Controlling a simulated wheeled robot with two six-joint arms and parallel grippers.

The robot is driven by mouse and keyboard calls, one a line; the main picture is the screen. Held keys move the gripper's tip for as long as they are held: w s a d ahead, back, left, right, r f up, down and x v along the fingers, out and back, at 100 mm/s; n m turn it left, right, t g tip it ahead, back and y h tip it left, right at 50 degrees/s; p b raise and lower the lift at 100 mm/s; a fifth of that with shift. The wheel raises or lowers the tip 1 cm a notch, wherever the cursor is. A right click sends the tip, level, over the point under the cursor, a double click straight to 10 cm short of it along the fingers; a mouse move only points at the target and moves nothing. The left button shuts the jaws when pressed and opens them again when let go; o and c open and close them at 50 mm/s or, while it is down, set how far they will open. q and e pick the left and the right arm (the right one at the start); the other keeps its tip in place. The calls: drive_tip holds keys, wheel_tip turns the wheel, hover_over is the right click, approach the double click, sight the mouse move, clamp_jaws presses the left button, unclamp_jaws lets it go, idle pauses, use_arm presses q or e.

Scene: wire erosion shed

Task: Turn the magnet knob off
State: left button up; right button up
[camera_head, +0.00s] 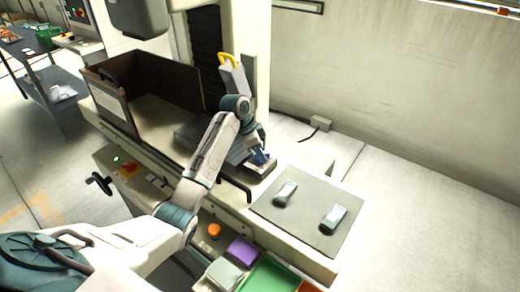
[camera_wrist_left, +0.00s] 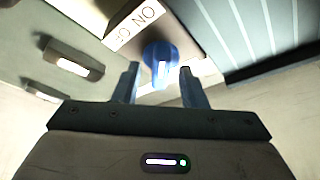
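The magnet knob (camera_wrist_left: 161,62) is a round blue knob with a pale raised bar across its face, on the end of the grey magnet block. In the left wrist view it sits between the two fingertips of my left gripper (camera_wrist_left: 158,76), which is open with a finger on either side. A small gap seems to show beside the knob. A white label (camera_wrist_left: 133,24) with turned lettering is fixed beside it. In the head view my left gripper (camera_head: 261,157) reaches down to the block's front end and largely hides the knob. My right gripper is not in view.
A brown open-sided box (camera_head: 165,75) stands behind the arm. Coloured trays (camera_head: 270,275) and an orange knob (camera_head: 214,230) are in front, below. A wall closes the back.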

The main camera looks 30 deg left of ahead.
use_arm(q)
drive_tip(key=shift+c, duration=0.7)
clamp_jaws()
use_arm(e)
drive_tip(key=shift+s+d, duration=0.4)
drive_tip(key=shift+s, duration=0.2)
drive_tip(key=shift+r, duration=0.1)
